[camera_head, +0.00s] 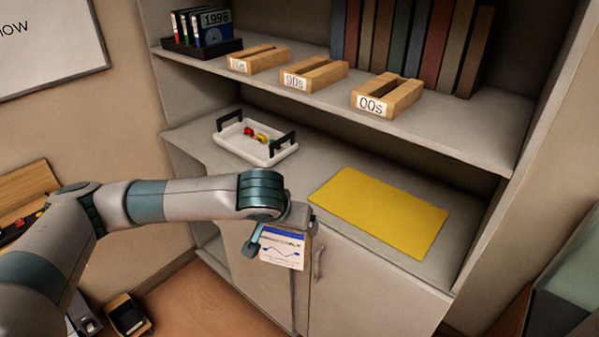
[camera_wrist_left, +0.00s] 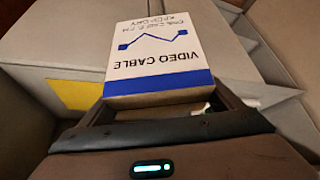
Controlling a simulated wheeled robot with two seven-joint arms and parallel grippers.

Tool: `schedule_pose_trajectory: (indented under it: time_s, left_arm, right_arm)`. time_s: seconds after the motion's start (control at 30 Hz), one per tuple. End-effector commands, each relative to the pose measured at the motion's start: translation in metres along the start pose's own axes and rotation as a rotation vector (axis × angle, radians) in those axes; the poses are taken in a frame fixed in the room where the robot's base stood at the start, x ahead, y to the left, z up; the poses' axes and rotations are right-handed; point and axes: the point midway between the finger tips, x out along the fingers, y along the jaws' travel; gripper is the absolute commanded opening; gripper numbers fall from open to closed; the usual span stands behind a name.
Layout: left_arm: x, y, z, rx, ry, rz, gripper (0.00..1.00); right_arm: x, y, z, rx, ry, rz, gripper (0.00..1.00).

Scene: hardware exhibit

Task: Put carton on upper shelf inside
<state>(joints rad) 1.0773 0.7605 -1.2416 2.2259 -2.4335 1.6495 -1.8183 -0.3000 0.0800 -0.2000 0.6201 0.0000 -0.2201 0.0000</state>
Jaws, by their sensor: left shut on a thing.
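The carton (camera_head: 283,249) is a small white box with a blue band and a blue zigzag line. In the left wrist view the carton (camera_wrist_left: 158,55) shows the words "VIDEO CABLE". My left gripper (camera_head: 276,229) is shut on it and holds it in front of the cabinet doors, near the counter's front edge. The left gripper's fingers also show in the left wrist view (camera_wrist_left: 165,112). The upper shelf (camera_head: 440,135) is above and behind the gripper. My right gripper is not in view.
On the upper shelf stand three wooden boxes (camera_head: 313,75), a black holder with cases (camera_head: 203,38) and a row of books (camera_head: 410,40). The counter below holds a white tray (camera_head: 235,141) and a yellow mat (camera_head: 379,210). Bare shelf lies right of the boxes.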

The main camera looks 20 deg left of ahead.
Motion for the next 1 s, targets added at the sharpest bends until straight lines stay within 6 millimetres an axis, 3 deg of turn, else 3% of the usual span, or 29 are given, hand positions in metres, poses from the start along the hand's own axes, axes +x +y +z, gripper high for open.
schedule_pose_trajectory:
  time_s: [0.03,0.1,0.33,0.5,1.0]
  left_arm:
    - [0.009,-0.002,0.022,0.004,-0.008,0.002,0.57]
    - [0.018,-0.004,0.045,0.008,-0.006,0.007,0.57]
    - [0.03,-0.007,0.094,0.015,-0.002,0.018,0.57]
    - [0.032,-0.007,0.104,0.017,0.001,0.022,0.57]
    - [0.032,-0.007,0.103,0.017,0.0,0.022,0.57]
  right_arm:
    - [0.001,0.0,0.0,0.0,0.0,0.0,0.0]
    - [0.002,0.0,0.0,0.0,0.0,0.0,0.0]
    - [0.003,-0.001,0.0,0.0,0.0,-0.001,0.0]
    - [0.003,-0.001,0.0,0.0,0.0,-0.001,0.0]
    - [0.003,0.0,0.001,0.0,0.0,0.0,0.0]
